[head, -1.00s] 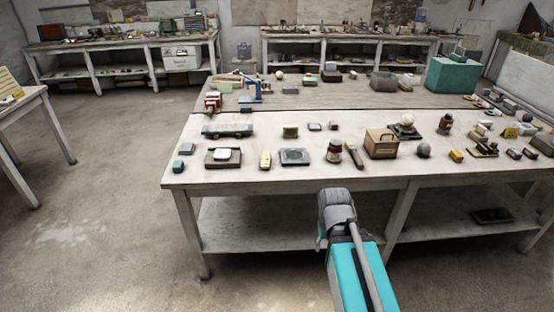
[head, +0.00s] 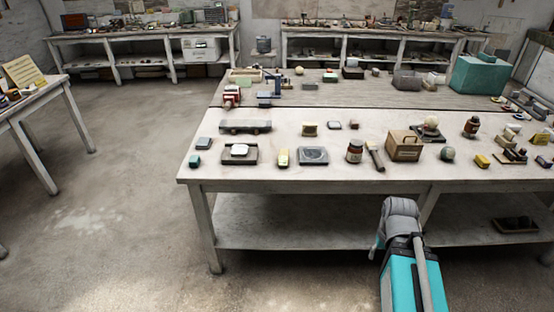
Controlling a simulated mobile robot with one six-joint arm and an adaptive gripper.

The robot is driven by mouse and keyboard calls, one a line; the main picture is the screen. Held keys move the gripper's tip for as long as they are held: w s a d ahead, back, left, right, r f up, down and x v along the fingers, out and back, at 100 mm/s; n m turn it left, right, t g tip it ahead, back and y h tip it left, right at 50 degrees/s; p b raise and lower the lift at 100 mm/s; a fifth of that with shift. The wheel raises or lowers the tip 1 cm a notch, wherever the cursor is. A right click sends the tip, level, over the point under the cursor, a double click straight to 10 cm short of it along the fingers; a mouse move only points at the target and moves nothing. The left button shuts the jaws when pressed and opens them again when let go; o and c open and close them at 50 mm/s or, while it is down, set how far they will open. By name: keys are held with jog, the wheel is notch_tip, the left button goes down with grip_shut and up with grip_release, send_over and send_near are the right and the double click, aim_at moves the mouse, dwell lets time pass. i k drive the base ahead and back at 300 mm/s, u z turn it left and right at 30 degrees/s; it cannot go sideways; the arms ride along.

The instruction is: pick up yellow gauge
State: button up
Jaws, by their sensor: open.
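A small yellow block-like thing (head: 283,158), which looks like the yellow gauge, lies near the front edge of the near workbench (head: 300,176) in the head view. It sits between a dark tray with a white piece (head: 240,153) and a grey square plate (head: 314,156). A second, smaller yellow thing (head: 482,161) lies further right on the bench; its kind is too small to tell. My arm shows low in the picture, in front of the bench and right of the yellow gauge. I cannot make out my gripper's fingers.
A brown jar (head: 354,151), a dark-headed tool (head: 375,156) and a wooden box (head: 404,146) stand right of the plate. A small teal block (head: 194,161) lies at the left corner. The floor left of the bench is clear. A side table (head: 45,112) stands at far left.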

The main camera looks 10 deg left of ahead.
aim_at(283, 160)
jog(key=z, duration=0.1)
jog(key=i, duration=1)
jog(key=u, duration=0.05)
